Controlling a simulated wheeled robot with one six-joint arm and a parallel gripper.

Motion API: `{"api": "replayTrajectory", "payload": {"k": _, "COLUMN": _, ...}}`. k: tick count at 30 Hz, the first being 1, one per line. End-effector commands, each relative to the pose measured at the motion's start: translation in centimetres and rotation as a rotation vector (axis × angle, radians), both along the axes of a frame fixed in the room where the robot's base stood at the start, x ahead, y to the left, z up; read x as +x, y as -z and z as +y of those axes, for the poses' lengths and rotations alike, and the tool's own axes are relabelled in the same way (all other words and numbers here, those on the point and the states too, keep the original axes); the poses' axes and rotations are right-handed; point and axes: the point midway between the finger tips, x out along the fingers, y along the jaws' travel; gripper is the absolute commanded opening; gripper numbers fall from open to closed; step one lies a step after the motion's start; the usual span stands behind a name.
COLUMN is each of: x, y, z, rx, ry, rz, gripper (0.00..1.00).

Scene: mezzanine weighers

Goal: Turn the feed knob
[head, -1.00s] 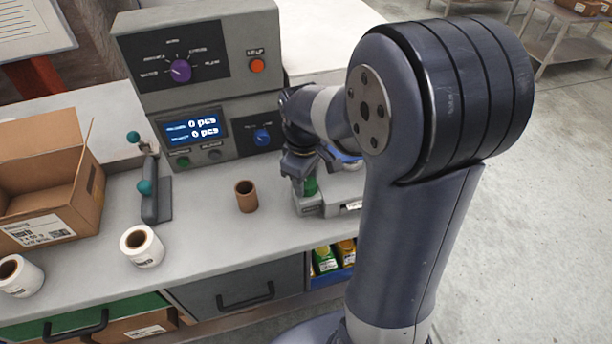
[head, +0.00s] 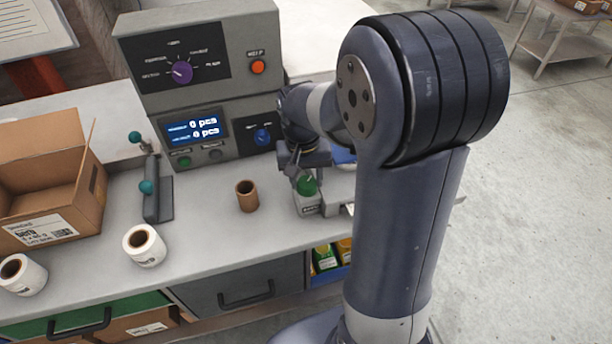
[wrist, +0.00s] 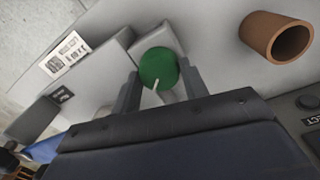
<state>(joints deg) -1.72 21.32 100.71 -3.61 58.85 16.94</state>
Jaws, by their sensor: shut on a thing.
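A round green knob (head: 306,186) with a pale pointer line sits on top of a small light grey box (head: 308,205) on the bench. The box's front label is too small to read surely. In the wrist view the green knob (wrist: 158,66) lies between the two fingers of my gripper (wrist: 160,88), which is shut on it. Its pointer line points toward the palm. In the head view my gripper (head: 304,160) is just behind the knob, partly hidden by my wrist.
A grey console (head: 212,85) with a purple knob (head: 182,72), a blue knob (head: 262,136) and a screen stands behind. A brown cardboard tube (head: 247,196) stands left of the box. Label rolls (head: 144,246), a lever (head: 152,190) and an open carton (head: 45,190) are further left.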

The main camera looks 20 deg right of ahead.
Motion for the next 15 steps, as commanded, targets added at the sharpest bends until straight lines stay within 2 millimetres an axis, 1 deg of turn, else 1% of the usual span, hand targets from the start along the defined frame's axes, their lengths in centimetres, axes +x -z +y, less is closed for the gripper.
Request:
{"api": "replayTrajectory", "payload": {"k": 6, "x": 0.05, "y": -0.05, "z": -0.06, "rx": 0.000, "ry": 0.198, "rz": -0.001, "gripper": 0.19}}
{"api": "replayTrajectory", "payload": {"k": 15, "x": 0.05, "y": -0.05, "z": -0.09, "rx": 0.001, "ry": 0.418, "rz": -0.001, "gripper": 0.19}}
